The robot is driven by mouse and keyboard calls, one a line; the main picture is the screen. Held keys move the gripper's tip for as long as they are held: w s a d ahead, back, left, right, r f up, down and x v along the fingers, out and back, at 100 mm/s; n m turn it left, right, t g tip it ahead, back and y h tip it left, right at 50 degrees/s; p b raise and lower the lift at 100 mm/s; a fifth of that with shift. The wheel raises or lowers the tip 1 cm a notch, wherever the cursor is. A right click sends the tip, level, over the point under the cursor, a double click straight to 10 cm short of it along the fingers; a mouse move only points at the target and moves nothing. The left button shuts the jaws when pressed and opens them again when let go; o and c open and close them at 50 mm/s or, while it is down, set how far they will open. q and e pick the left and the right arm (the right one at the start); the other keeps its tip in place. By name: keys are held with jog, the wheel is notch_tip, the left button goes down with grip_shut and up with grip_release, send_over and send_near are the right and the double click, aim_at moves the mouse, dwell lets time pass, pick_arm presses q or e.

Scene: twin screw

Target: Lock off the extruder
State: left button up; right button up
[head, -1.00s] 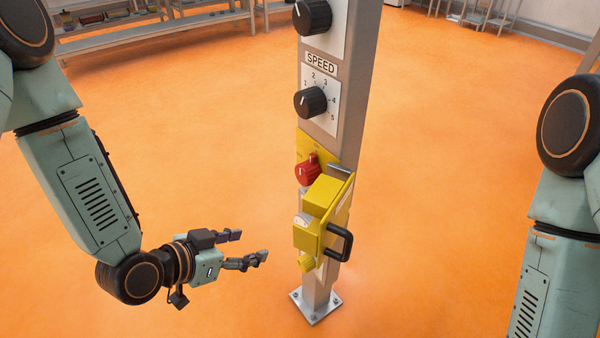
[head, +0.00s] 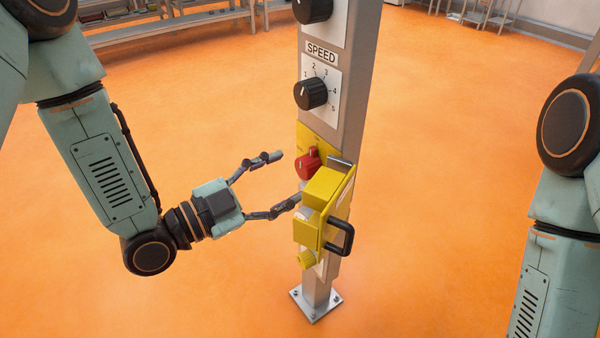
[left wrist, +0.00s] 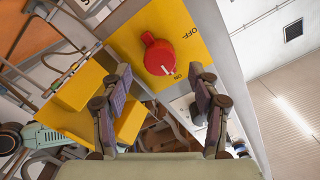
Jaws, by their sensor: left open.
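The red rotary switch (head: 308,163) sits on a yellow plate (head: 328,152) on the grey post. In the left wrist view the red switch (left wrist: 159,57) lies beyond and between my fingers, with "OFF" and "ON" marked on the plate. A yellow lockout box (head: 322,192) with a black padlock shackle (head: 341,238) is mounted just below the switch. My left gripper (head: 288,178) is open and empty, left of the switch, its fingers pointing toward the post. It also shows in the left wrist view (left wrist: 166,90). Of my right arm only upper links show.
The grey post (head: 345,100) carries a black speed knob (head: 310,94) above the switch and another black knob (head: 312,10) higher up. A bolted base plate (head: 315,304) holds the post to the orange floor. Shelving (head: 160,28) stands far back; floor around the post is clear.

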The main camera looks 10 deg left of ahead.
aim_at(301, 170)
pick_arm(q)
jog(key=shift+b+x, duration=0.55)
jog(key=shift+x, duration=1.55)
jog(key=shift+c, duration=0.5)
jog(key=c, duration=1.1)
